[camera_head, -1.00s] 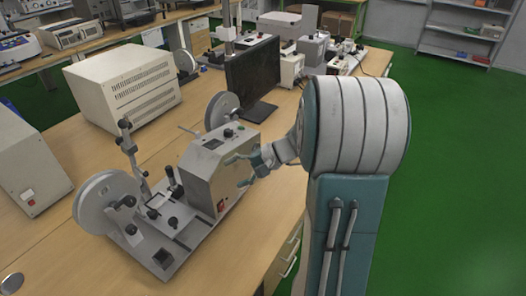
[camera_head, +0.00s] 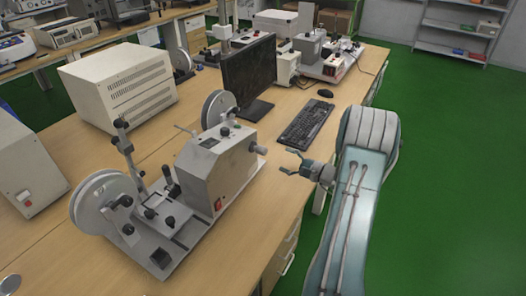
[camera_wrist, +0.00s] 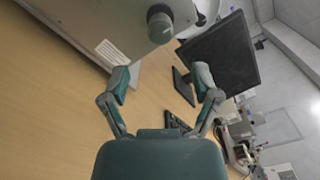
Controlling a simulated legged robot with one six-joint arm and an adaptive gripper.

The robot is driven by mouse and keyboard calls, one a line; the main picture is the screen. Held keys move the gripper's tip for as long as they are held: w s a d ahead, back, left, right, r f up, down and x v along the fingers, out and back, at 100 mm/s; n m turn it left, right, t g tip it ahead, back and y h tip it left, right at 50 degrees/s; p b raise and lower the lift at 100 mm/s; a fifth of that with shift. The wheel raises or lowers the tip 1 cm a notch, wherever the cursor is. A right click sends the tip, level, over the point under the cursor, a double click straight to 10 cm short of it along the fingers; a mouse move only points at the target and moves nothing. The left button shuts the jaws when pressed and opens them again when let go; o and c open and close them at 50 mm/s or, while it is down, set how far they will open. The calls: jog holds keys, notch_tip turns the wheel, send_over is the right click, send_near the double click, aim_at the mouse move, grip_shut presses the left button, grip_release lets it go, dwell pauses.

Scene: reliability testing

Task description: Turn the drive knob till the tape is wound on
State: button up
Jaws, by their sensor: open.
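The grey winding machine (camera_head: 215,165) stands on the wooden bench. One reel (camera_head: 92,200) is at its near left end and another reel (camera_head: 214,112) at its far side. The drive knob (camera_head: 258,150) sticks out of the right side of its box. In the wrist view the knob (camera_wrist: 160,28) is at the top, beyond the fingertips. My gripper (camera_head: 287,162) is open and empty, to the right of the knob and apart from it. Its teal fingers (camera_wrist: 160,76) are spread in the wrist view. I cannot make out the tape.
A monitor (camera_head: 248,72), a keyboard (camera_head: 304,122) and a mouse (camera_head: 325,93) are on the bench behind my gripper. A beige cabinet (camera_head: 120,85) stands at the back left. The bench in front of the keyboard is clear.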

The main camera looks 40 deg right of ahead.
aim_at(266, 152)
jog(key=x, duration=0.9)
grip_shut()
